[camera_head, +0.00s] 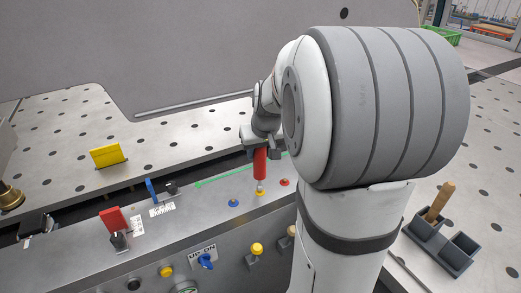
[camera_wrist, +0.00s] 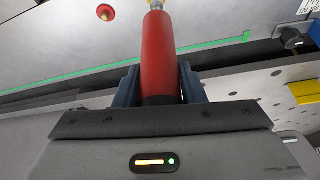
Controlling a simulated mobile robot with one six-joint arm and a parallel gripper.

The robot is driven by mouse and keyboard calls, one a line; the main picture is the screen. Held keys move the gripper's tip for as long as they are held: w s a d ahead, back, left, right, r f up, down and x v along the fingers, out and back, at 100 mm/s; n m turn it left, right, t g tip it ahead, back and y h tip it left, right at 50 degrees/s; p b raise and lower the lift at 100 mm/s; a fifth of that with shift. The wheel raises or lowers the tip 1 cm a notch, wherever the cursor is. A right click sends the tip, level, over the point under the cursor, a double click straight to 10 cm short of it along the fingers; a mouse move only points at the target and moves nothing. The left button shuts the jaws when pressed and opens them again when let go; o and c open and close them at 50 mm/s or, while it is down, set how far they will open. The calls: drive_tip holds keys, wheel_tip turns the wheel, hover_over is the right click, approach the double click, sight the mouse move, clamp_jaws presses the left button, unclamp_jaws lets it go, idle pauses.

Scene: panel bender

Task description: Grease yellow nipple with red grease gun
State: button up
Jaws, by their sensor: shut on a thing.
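The red grease gun (camera_head: 260,163) is upright with its nozzle down, held in my gripper (camera_head: 262,143). In the wrist view the red grease gun (camera_wrist: 158,52) sits between the two dark blue fingers of my gripper (camera_wrist: 160,85), which are shut on it. The yellow nipple (camera_head: 259,194) is on the panel's top ledge, right under the gun's tip. In the wrist view the yellow nipple (camera_wrist: 155,3) shows only partly at the tip. The tip is at or very close to the nipple; I cannot tell if they touch.
A blue nipple (camera_head: 233,203) lies left of the yellow one and a red nipple (camera_head: 284,183) lies right. A red lever (camera_head: 113,218), a blue lever (camera_head: 151,190) and a yellow block (camera_head: 107,155) stand further left. A dark holder (camera_head: 425,233) with a wooden handle (camera_head: 440,200) is at right.

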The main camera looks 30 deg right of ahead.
drive_tip(key=shift+r, duration=0.1)
drive_tip(key=shift+r+p, duration=2.3)
drive_tip(key=shift+r, duration=1.15)
drive_tip(key=shift+f, duration=0.15)
drive_tip(key=shift+f+b, duration=2.6)
drive_tip(key=shift+f, duration=0.3)
drive_tip(key=shift+s+f+b, duration=0.1)
drive_tip(key=shift+f+b, duration=0.5)
